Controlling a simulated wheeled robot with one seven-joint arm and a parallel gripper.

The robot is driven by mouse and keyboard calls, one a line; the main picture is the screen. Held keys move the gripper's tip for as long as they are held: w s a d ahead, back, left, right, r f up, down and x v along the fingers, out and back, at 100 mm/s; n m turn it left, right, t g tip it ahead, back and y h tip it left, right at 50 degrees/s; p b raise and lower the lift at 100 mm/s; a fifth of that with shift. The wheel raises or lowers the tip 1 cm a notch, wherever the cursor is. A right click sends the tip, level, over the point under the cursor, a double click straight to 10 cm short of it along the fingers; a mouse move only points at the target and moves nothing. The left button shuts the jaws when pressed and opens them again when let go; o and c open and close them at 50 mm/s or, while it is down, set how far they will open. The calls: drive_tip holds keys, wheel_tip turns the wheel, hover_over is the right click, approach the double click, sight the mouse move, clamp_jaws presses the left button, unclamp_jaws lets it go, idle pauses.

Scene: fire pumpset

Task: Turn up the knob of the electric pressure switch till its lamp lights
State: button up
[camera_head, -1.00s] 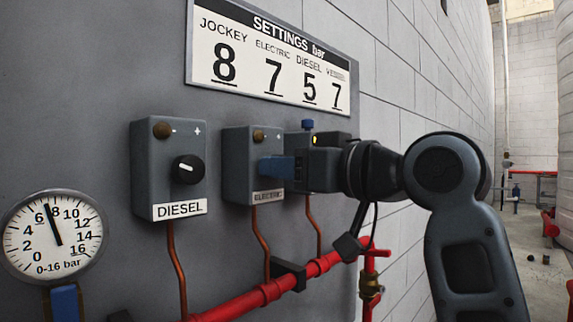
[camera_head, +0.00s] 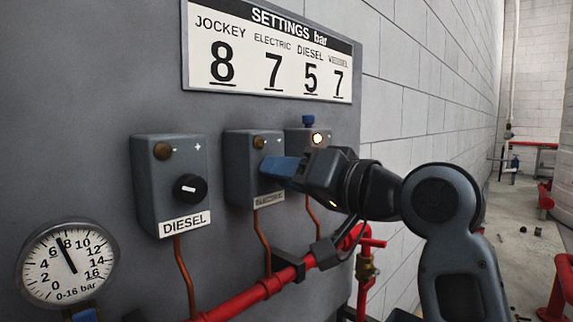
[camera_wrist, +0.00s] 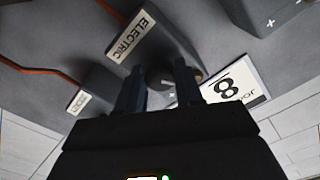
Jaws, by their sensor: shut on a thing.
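The electric pressure switch (camera_head: 240,185) is a grey box with an "ELECTRIC" label, the middle of three on the dark panel. Its lamp (camera_head: 259,142) looks dull brown and unlit. My gripper (camera_head: 268,168) reaches in from the right, its blue fingers shut on the knob at the box's front. The fingers hide the knob in the head view. In the wrist view the dark knob (camera_wrist: 160,79) shows between the two fingers, with the ELECTRIC label (camera_wrist: 131,36) beyond. The gripper body is tilted about its own axis.
The diesel switch (camera_head: 160,205), lamp dull, is at left. A third switch (camera_head: 296,138), partly behind my gripper, has a bright lamp (camera_head: 317,138). A settings board (camera_head: 270,50) shows electric 7. The gauge (camera_head: 68,264) reads between 6 and 8. A red pipe (camera_head: 230,301) runs below.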

idle(0.4)
drive_tip(key=o, duration=1)
drive_tip(key=shift+o, duration=0.2)
drive_tip(key=shift+d, duration=0.1)
drive_tip(key=b+v, duration=0.1)
drive_tip(key=v, duration=0.6)
drive_tip(key=shift+s+d, duration=0.25)
